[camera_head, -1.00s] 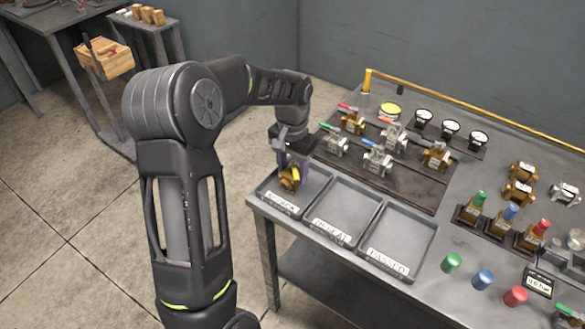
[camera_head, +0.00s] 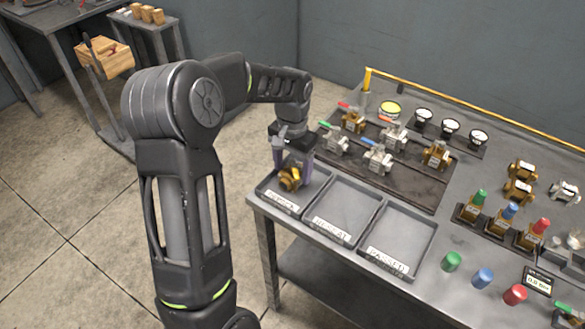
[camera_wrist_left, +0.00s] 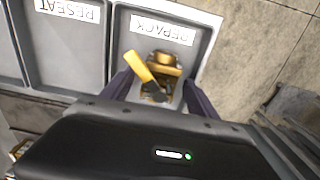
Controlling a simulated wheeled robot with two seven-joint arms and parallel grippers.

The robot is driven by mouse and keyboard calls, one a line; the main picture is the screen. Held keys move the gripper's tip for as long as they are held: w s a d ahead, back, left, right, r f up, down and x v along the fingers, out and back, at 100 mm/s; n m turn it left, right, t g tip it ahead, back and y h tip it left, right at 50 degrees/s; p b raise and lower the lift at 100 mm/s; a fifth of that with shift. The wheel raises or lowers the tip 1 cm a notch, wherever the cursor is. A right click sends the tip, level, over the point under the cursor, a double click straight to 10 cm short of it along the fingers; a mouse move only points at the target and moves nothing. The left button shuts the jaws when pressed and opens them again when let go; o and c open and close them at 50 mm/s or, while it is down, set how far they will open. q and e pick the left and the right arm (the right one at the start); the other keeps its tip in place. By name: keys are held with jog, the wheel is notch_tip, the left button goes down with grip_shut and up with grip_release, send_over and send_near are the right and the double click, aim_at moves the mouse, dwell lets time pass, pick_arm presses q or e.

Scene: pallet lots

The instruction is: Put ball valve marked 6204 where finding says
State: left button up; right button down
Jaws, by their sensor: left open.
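A brass ball valve (camera_head: 289,180) with a yellow handle lies in the tray labelled REPACK (camera_head: 270,198), the leftmost of three trays. In the left wrist view the valve (camera_wrist_left: 166,66) sits in that tray below the REPACK label, its handle slanting across it. My left gripper (camera_head: 293,160) is open just over the valve, its two fingers on either side of it. I cannot read a number on the valve. The RESEAT tray (camera_head: 345,203) and the PASSED tray (camera_head: 402,232) are empty. My right gripper is out of view.
Several valves with coloured handles stand on the dark mat (camera_head: 395,179) behind the trays. Gauges (camera_head: 450,130), coloured caps (camera_head: 482,278) and a small display (camera_head: 539,281) are to the right. A yellow rail (camera_head: 470,108) runs along the back edge.

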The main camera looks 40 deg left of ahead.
pick_arm(q)
notch_tip(320, 180, up, 12)
jog(key=shift+f+b, duration=0.1)
jog(key=shift+b, duration=0.25)
jog(key=shift+f, duration=0.1)
dwell(0.8)
